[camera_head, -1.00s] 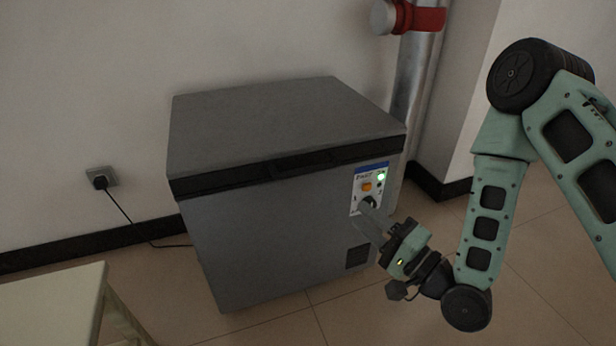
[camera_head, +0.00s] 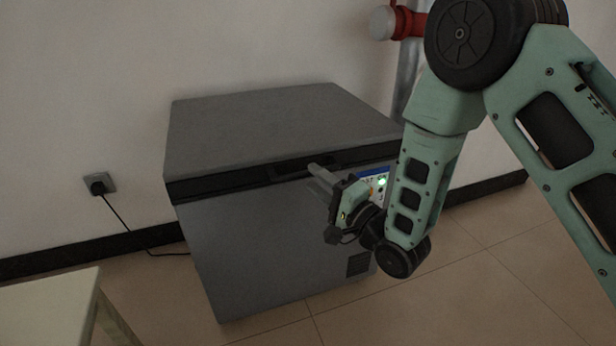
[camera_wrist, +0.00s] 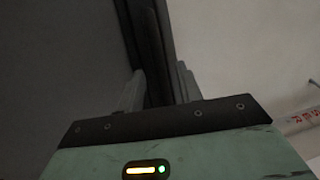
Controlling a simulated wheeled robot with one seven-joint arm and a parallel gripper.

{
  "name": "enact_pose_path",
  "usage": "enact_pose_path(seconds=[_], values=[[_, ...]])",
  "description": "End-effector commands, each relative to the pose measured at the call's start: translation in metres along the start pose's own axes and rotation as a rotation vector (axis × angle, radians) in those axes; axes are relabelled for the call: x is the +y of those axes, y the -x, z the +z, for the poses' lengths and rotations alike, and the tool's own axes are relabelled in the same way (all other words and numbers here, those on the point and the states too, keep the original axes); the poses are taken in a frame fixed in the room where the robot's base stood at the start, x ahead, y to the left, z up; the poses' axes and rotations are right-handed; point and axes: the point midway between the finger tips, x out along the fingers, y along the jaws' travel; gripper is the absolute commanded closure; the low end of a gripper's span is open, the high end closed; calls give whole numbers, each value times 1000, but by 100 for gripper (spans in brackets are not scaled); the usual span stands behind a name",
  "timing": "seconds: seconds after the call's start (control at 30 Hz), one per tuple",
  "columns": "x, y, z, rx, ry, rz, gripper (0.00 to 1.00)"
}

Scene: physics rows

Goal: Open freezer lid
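The grey chest freezer (camera_head: 270,240) stands against the wall with its flat lid (camera_head: 280,125) shut. A black band (camera_head: 225,184) runs under the lid, with a recessed handle (camera_head: 290,169) in the middle of the front. My gripper (camera_head: 317,174) is in front of this band, just right of the handle, its fingers pointing up and left towards it. In the wrist view, the two fingers of my gripper (camera_wrist: 160,88) are apart, with the dark band (camera_wrist: 148,50) seen between and beyond them. I cannot tell whether they touch the freezer.
A pale table (camera_head: 50,305) stands at the lower left. A power cord (camera_head: 125,217) runs from a wall socket (camera_head: 100,184) to the freezer. A red-and-silver pipe (camera_head: 405,22) rises behind. The floor in front is clear.

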Motion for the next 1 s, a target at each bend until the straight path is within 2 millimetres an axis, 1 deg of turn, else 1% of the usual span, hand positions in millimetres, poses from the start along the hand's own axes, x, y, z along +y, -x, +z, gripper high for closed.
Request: enact_pose_path(seconds=[0.03, 0.1, 0.23, 0.37, 0.6, 0.67, 0.7, 0.73, 1.0], values=[[0, -8, 1, -2, 0, -4, 64], [1, -17, 1, -2, 1, -2, 64], [0, -28, 0, -1, 1, -1, 64], [0, -33, 0, -1, 0, 1, 64], [0, -33, 0, -1, 0, 1, 64], [0, -33, 0, -1, 0, 1, 81], [0, -33, 0, -1, 0, 1, 92], [0, -33, 0, -1, 0, 1, 100], [-4, -33, 0, 0, -2, 5, 100]])
